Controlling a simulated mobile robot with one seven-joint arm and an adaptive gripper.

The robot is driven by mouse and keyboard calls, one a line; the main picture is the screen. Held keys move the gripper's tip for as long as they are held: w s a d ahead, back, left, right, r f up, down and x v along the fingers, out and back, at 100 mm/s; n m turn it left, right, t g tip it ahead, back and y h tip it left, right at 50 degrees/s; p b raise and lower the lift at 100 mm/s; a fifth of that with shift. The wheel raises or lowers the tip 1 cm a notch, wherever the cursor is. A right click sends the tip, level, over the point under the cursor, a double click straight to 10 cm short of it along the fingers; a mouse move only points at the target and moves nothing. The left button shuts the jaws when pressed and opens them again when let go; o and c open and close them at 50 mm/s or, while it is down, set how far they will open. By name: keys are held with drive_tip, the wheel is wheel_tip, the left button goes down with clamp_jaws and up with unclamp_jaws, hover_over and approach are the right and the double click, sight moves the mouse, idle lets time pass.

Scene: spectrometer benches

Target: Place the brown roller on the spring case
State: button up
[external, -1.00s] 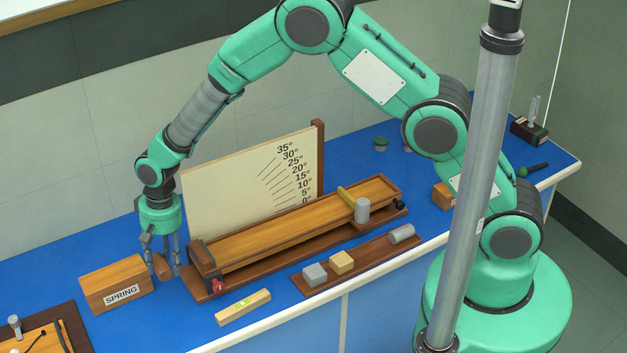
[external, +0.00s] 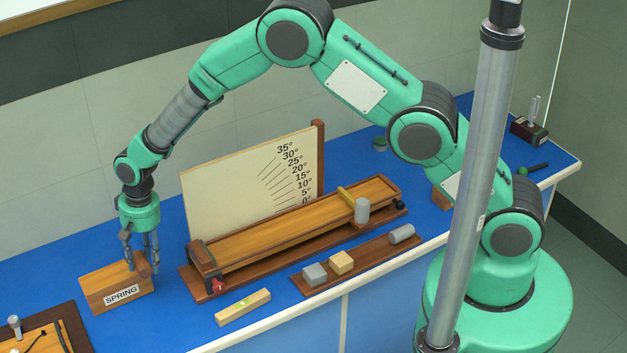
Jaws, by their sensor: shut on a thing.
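The spring case (external: 112,291) is a wooden box with a white SPRING label, standing on the blue bench at the left. My gripper (external: 142,268) points down over the right part of its top. It is shut on the brown roller (external: 143,264), which shows partly between the fingers. The roller is at or just above the case top; I cannot tell whether it touches.
An inclined wooden ramp (external: 290,232) with an angle board (external: 240,180) stands right of the case. A spirit level (external: 243,307) lies in front. A brown strip (external: 372,264) holds blocks and a grey cylinder. A dark-edged board (external: 75,335) is at the front left.

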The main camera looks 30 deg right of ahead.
drive_tip(key=p, duration=0.1)
hover_over(108, 276)
drive_tip(key=shift+w+d+f, duration=0.1)
drive_tip(key=shift+d+f, duration=0.1)
drive_tip(key=shift+f, duration=0.25)
drive_tip(key=shift+f, duration=0.1)
drive_tip(key=shift+f+p, duration=0.4)
drive_tip(key=shift+f, duration=1.25)
drive_tip(key=shift+f, duration=0.2)
drive_tip(key=o, duration=1.2)
drive_tip(key=shift+o, duration=0.2)
drive_tip(key=shift+r, duration=0.25)
wheel_tip(108, 276, up, 12)
drive_tip(key=d+b, duration=0.1)
drive_tip(key=shift+d, duration=0.3)
